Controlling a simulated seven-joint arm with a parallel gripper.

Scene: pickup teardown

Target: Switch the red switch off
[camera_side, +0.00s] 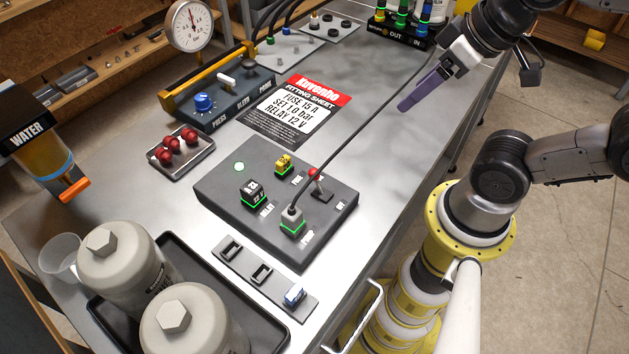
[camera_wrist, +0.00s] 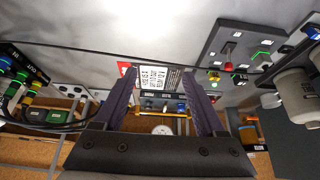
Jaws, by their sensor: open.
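The red switch (camera_side: 314,172) is a small lever with a red tip, standing at the right back part of a dark grey box on the metal bench. In the wrist view the red switch (camera_wrist: 228,47) shows right of my fingers. The box (camera_side: 225,190) also holds a yellow fuse (camera_side: 284,163), a black relay (camera_side: 253,192) and a grey plug (camera_side: 291,220) with a black cable. My gripper (camera_side: 404,106) has purple fingers and is above the bench, up and right of the box, apart from the switch. In the wrist view my gripper (camera_wrist: 165,72) is open and empty.
The black cable (camera_side: 375,118) rises from the plug, passing near the switch and my gripper. A red-knobbed tray (camera_side: 182,168), a gauge (camera_side: 191,27), a blue-knobbed panel (camera_side: 235,103) and grey canisters (camera_side: 122,262) stand around.

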